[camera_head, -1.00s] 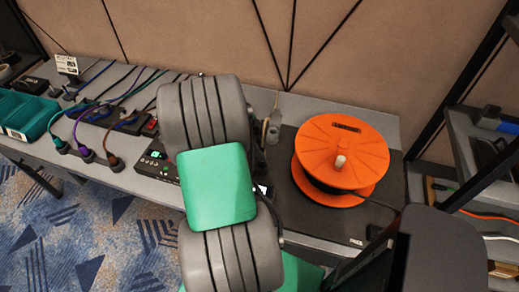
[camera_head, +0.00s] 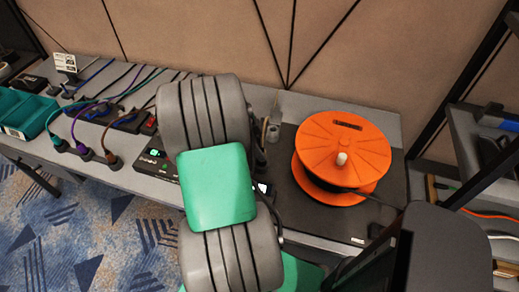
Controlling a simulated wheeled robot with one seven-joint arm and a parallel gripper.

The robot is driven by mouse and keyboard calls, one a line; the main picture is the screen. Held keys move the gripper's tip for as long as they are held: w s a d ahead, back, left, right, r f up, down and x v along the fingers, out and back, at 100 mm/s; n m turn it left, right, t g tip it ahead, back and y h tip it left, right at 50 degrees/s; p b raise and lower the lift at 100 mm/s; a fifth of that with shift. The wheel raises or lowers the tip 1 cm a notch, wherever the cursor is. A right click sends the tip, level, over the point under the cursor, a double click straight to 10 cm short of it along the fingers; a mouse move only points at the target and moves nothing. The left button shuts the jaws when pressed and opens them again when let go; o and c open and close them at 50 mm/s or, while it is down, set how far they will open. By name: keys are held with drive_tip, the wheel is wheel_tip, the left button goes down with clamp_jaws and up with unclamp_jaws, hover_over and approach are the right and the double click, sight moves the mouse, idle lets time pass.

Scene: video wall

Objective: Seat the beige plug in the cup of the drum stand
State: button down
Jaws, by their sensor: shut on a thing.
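The orange cable drum (camera_head: 343,148) lies flat on a dark board at the right of the table, with a pale knob (camera_head: 342,158) on its top. A small grey upright cylinder (camera_head: 272,133), which looks like the stand's cup, stands just left of the drum. My grey and green arm (camera_head: 217,187) covers the middle of the view, left of that cylinder. My gripper's fingers are hidden behind the arm. I cannot make out the beige plug. Dark parts show between the arm and the cylinder, too covered to identify.
A black box with green lights (camera_head: 153,157), dark plugs with coloured cords (camera_head: 84,153) and a teal bin (camera_head: 28,118) are on the table's left. A dark frame (camera_head: 470,110) and a shelf (camera_head: 465,140) stand at the right. The wall (camera_head: 200,40) closes the back.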

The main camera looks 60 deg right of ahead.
idle(0.4)
drive_tip(key=shift+f+b, duration=0.45)
drive_tip(key=shift+b, duration=0.05)
drive_tip(key=shift+f+b, duration=0.6)
drive_tip(key=shift+b, duration=0.15)
drive_tip(key=c, duration=1.1)
unclamp_jaws()
drive_tip(key=shift+w+r, duration=0.1)
drive_tip(key=shift+r, duration=0.05)
drive_tip(key=v, duration=0.7)
drive_tip(key=shift+r, duration=0.3)
